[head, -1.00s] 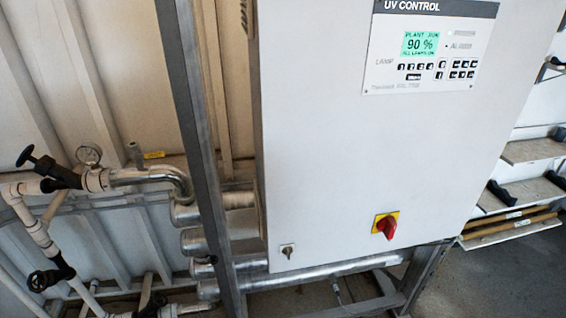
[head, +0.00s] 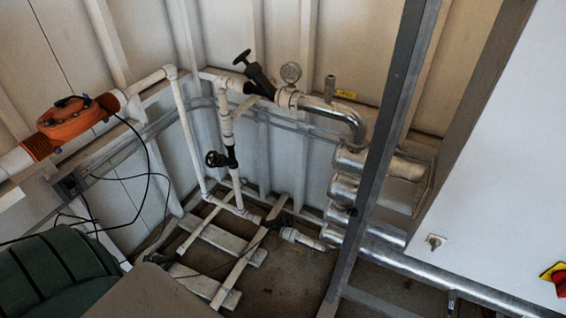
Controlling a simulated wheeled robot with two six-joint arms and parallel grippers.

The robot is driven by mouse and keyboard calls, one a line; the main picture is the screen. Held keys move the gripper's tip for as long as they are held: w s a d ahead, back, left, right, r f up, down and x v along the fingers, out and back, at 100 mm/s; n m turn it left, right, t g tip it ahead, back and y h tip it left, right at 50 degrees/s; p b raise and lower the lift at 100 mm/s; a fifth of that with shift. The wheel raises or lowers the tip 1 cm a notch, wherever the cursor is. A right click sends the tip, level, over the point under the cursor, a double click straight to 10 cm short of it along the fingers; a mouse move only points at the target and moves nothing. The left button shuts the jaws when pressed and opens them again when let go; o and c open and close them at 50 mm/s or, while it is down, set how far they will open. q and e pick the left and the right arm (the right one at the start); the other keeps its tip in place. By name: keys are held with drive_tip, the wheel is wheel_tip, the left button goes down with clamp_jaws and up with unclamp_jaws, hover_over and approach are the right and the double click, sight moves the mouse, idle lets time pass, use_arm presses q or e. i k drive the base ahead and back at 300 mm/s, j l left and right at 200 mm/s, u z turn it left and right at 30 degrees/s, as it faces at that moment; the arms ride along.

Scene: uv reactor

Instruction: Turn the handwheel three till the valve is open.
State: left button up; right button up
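In the head view, a black handwheel (head: 241,57) sits on a slanted black valve body (head: 260,80) at the top of the white pipework. A second black handwheel (head: 213,159) is on the vertical white pipe lower down. A black valve part (head: 275,222) is on the low pipe near the floor, partly hard to make out. I can read no number on any of them, so I cannot tell which is handwheel three or how far any valve is open. Neither of my grippers is in view.
A round gauge (head: 291,73) is right of the upper valve. Steel reactor tubes (head: 345,190) run behind a grey frame post (head: 385,140). The white control cabinet (head: 495,150) fills the right. An orange flow meter (head: 75,122) and a dark green ribbed object (head: 55,275) stand left.

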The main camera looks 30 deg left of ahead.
sight(288, 221)
drive_tip(key=u, duration=1)
